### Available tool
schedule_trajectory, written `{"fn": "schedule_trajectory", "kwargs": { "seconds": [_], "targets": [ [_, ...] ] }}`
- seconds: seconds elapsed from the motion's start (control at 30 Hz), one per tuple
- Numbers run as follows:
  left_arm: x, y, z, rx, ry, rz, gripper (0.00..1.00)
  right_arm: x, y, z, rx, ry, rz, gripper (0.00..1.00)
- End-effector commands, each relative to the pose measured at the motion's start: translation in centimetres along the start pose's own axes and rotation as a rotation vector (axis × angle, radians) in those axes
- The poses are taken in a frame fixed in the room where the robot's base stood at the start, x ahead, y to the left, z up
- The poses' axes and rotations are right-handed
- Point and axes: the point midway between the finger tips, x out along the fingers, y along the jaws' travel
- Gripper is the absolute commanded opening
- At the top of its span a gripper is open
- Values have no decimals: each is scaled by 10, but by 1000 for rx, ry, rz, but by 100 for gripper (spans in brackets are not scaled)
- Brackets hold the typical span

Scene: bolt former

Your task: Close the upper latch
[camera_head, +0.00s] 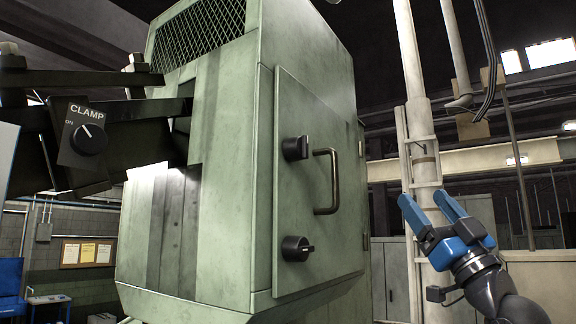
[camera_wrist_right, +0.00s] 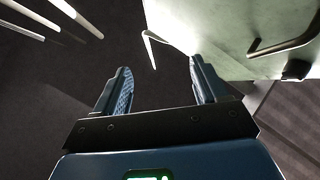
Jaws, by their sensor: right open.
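The green machine's door (camera_head: 300,110) stands flush with its frame. The black upper latch (camera_head: 295,148) is a knob on the door's upper left; its bar appears turned differently from the lower latch's. The black lower latch (camera_head: 297,248) has its bar pointing sideways. My right gripper (camera_head: 423,199) is blue, open and empty, right of the door and apart from both latches. In the right wrist view its two fingers (camera_wrist_right: 160,72) are spread with nothing between them. My left gripper is not in view.
A bronze door handle (camera_head: 333,182) stands out right of the latches; it also shows in the right wrist view (camera_wrist_right: 285,45). A panel with a CLAMP knob (camera_head: 88,139) is at the left. A pale column (camera_head: 412,80) rises behind my right gripper.

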Motion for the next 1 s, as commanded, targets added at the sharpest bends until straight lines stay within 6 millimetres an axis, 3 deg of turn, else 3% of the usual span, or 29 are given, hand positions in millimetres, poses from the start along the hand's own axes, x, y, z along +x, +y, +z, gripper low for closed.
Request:
{"fn": "schedule_trajectory", "kwargs": {
  "seconds": [0.03, 0.2, 0.4, 0.5, 0.63, 0.8, 1.0],
  "targets": [
    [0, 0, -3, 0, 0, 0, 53, 18, -8, -27, -13, 4, -39, 72],
    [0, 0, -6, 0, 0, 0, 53, 59, -43, -98, -63, -26, -190, 72],
    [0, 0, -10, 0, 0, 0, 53, 80, -94, -166, -155, -98, -391, 72],
    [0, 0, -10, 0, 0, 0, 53, 80, -118, -188, -212, -150, -499, 72],
    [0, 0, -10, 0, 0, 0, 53, 70, -143, -189, -279, -248, -647, 72],
    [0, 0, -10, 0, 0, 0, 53, 49, -154, -154, -326, -382, -806, 72],
    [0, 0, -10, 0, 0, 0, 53, 27, -159, -134, -399, -461, -926, 72]
  ]
}}
